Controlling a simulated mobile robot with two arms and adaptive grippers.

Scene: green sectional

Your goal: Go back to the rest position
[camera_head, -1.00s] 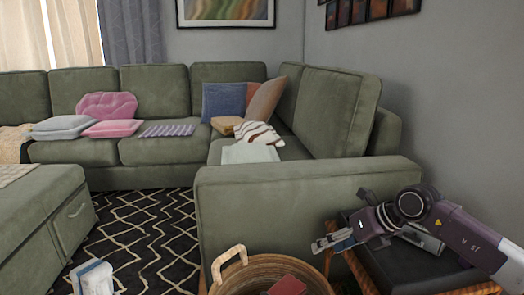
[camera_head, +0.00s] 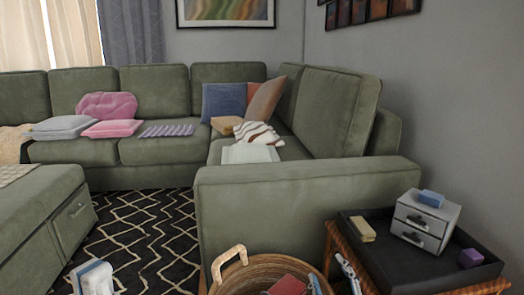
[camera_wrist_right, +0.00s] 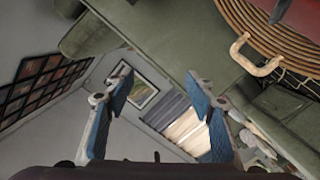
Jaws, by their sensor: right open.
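My right gripper (camera_head: 331,274) shows only in part at the bottom of the camera_head view, over the right side of the wicker basket (camera_head: 225,283) and left of the side table. In the right wrist view my right gripper (camera_wrist_right: 161,88) has its two blue-padded fingers spread apart with nothing between them. The wall, the curtains and a picture show beyond them. The wicker basket (camera_wrist_right: 262,45) is at the upper right there.
The side table's black tray (camera_head: 385,268) holds a grey drawer box (camera_head: 424,221) with a blue block (camera_head: 431,198) on top, a yellow block (camera_head: 362,229) and a purple block (camera_head: 470,257). The green sofa (camera_head: 305,187) stands behind. A white-and-blue thing (camera_head: 93,278) is at lower left.

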